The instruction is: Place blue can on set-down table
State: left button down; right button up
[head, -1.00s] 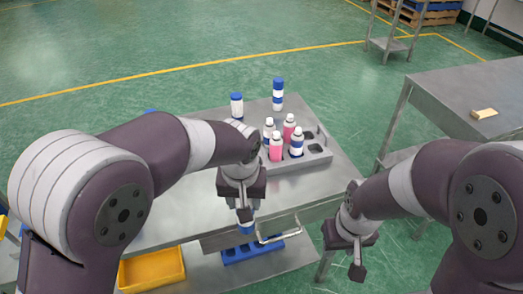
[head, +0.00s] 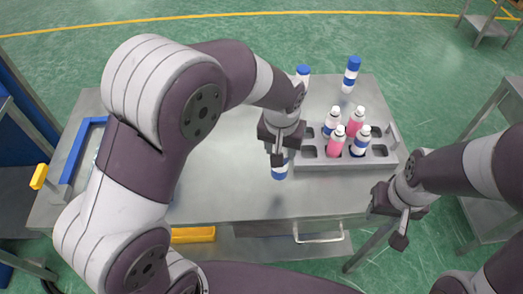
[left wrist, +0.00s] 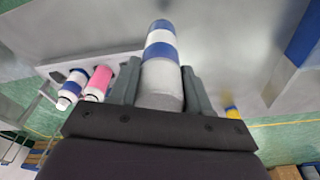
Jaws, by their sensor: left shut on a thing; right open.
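My left gripper (head: 278,152) is shut on a blue-and-white can (head: 280,172), which hangs below it over the steel table (head: 225,190). A dark patch shows on the tabletop below the can, and the can looks a little above the surface. In the left wrist view the can (left wrist: 161,52) sits between the two fingers (left wrist: 160,88), with white and blue bands and a grey lower part. My right gripper (head: 394,226) is open and empty near the table's right front corner. I cannot tell which table is named the set-down table.
A grey tray (head: 312,162) right of the held can holds pink cans (head: 336,143) and blue-banded cans (head: 360,142). Two blue-capped cans (head: 351,74) stand behind it, one partly hidden by my arm. A blue frame (head: 82,150) lies at the left. The middle tabletop is clear.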

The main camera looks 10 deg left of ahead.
pick_arm(q)
jog(key=w+a+f+p, duration=0.2)
jog(key=a+f, duration=0.5)
jog(key=f, duration=0.1)
jog(key=shift+w+f, duration=0.2)
jog(key=c, duration=0.9)
grip_release()
jog(key=shift+s+f, duration=0.1)
jog(key=shift+f, duration=0.05)
jog(key=o, duration=0.4)
